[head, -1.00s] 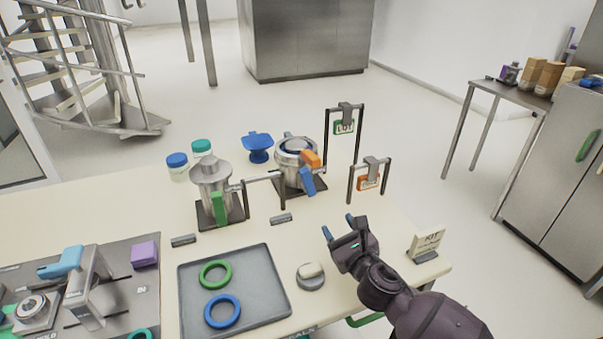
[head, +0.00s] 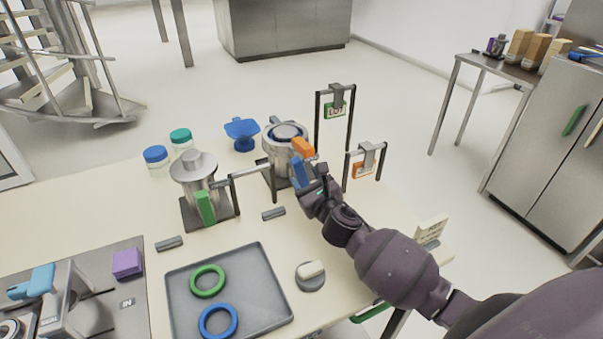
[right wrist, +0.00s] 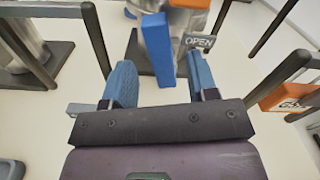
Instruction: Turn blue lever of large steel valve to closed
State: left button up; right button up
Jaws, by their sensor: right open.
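The large steel valve (head: 285,140) stands at the back of the table, with an orange part (head: 303,147) on its near right side. Its blue lever (head: 298,172) hangs down from there. In the right wrist view the lever (right wrist: 157,48) points down toward my right gripper (right wrist: 161,78), its lower end lying between the two blue fingers with space on both sides. An OPEN label (right wrist: 199,42) shows beside it. My right gripper (head: 310,175) is open beside the lever in the head view and partly overlaps it. My left gripper is not in view.
A smaller steel vessel with a green lever (head: 205,207) stands to the left. Dark frames with a LOT tag (head: 335,111) and an orange tag (head: 362,170) stand close on the right. A grey tray (head: 257,300) with green and blue rings lies in front.

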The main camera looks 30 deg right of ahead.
aim_at(301, 172)
jog(key=shift+w+d, duration=0.1)
jog(key=shift+w, duration=1.5)
grip_shut()
